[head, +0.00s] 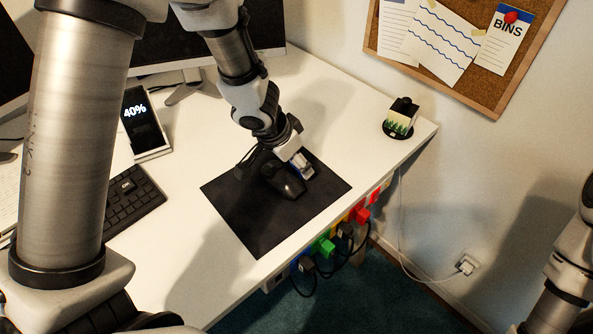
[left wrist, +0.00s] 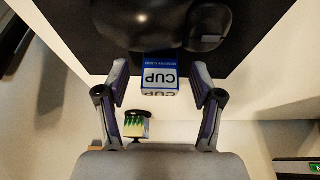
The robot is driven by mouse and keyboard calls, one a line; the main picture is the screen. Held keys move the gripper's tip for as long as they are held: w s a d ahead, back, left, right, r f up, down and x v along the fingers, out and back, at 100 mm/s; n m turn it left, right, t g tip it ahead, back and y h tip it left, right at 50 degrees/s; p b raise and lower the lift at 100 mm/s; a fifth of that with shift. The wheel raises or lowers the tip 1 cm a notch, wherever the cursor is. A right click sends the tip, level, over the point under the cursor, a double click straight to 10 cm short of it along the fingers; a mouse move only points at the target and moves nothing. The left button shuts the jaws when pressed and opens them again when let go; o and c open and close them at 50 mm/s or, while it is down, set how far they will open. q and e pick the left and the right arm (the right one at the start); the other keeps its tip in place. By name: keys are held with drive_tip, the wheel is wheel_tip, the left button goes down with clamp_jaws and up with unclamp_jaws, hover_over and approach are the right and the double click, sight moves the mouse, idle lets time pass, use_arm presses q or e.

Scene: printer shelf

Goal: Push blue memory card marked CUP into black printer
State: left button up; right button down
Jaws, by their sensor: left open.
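The blue and white memory card marked CUP (left wrist: 159,75) shows between the fingers of my left gripper (left wrist: 158,82) in the left wrist view. The fingers are open, with a gap on both sides of the card. In the head view my left gripper (head: 299,162) is low over the black mat, right beside the mouse, and largely covers the card. I cannot make out a black printer in either view. My right gripper is out of view; only part of my right arm shows at the right edge.
A black mouse (head: 284,180) lies on the black mat (head: 250,218), close to the card. A small cream and green item (head: 400,116) stands at the desk's back right corner. A phone (head: 141,118) and keyboard (head: 133,200) are left. Colored plugs (head: 326,247) line the desk edge.

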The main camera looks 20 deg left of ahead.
use_arm(q)
drive_tip(key=shift+x, duration=0.9)
drive_tip(key=shift+r, duration=0.15)
drive_tip(key=shift+c, duration=1.4)
drive_tip(key=c, duration=0.7)
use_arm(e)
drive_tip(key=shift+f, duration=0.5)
